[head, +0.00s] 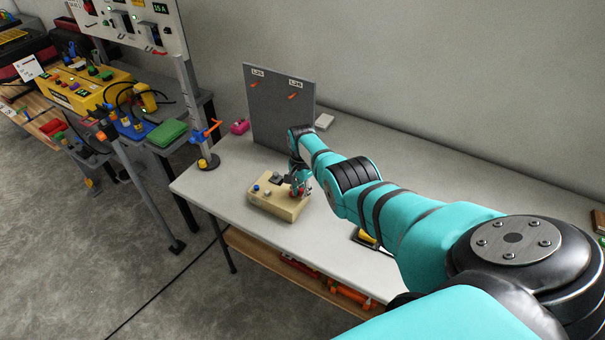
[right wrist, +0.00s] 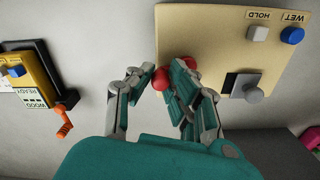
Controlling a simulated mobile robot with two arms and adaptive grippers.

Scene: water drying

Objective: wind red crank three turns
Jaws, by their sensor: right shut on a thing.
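A beige box (head: 276,206) sits on the white table, and its panel (right wrist: 222,25) fills the top of the right wrist view. The red crank (right wrist: 161,79) is on this panel, its round knob between the fingers and another red part behind the right-hand finger. In the head view the red crank (head: 301,191) is mostly hidden by my right gripper (head: 302,184). My right gripper (right wrist: 158,88) is shut on the crank's knob. The crank's arm is largely covered, so its angle is unclear. My left gripper is out of view.
The panel also has a white HOLD button (right wrist: 258,33), a blue WET button (right wrist: 291,35) and a grey lever (right wrist: 253,95). A yellow-black device (right wrist: 25,78) with an orange crank (right wrist: 64,122) stands apart. A grey board (head: 277,105) stands behind the box.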

